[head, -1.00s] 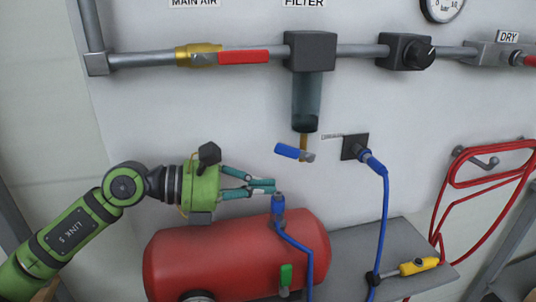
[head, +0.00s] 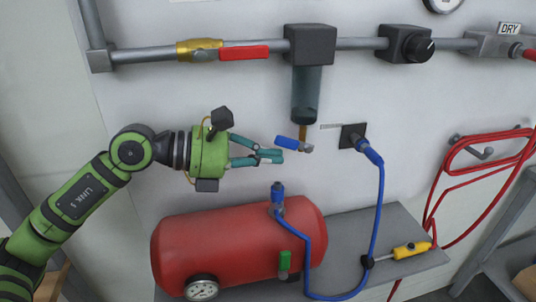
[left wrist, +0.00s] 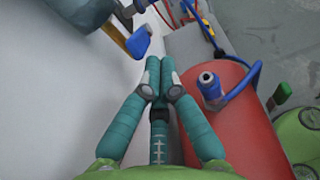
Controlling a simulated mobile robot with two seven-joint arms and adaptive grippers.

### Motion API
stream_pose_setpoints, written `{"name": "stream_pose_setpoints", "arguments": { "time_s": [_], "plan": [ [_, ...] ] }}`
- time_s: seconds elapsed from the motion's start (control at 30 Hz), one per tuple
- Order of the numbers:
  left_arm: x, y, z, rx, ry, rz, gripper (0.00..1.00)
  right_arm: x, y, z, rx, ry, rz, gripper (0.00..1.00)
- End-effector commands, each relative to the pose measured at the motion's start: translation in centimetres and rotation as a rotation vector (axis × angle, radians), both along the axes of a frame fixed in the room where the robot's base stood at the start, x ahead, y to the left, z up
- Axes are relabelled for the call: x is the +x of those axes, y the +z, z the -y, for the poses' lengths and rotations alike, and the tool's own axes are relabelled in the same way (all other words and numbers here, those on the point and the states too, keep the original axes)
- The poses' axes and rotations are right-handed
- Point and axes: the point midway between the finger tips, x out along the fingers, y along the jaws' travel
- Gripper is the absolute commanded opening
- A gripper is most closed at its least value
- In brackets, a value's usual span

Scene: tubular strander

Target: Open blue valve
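The blue valve has a short blue handle (head: 287,142) on a brass stem below the dark filter bowl (head: 306,95). The handle points left and slightly up. It also shows in the left wrist view (left wrist: 138,42), left of the fingertips. My left gripper (head: 270,157) is just left of and slightly below the handle, pointing right, with a small gap seeming to remain. In the left wrist view its teal fingers (left wrist: 159,72) are together with nothing seen between them.
A red tank (head: 235,245) with a blue fitting (head: 278,192) and hose stands below on a grey shelf (head: 400,232). The pipe with a red-handled valve (head: 243,52) runs above. A wall plate (head: 352,137) with a blue hose is to the right.

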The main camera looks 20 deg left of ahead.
Motion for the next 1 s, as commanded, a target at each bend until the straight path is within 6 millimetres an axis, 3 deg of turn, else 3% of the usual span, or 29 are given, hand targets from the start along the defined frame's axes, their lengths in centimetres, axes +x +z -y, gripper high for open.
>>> {"name": "stream_pose_setpoints", "arguments": {
  "time_s": [1.0],
  "plan": [
    [0.1,2.2,0.1,0.065,0.000,-0.044,0.00,0.0,2.5,0.0,0.000,0.000,-0.001,0.63]
  ]
}}
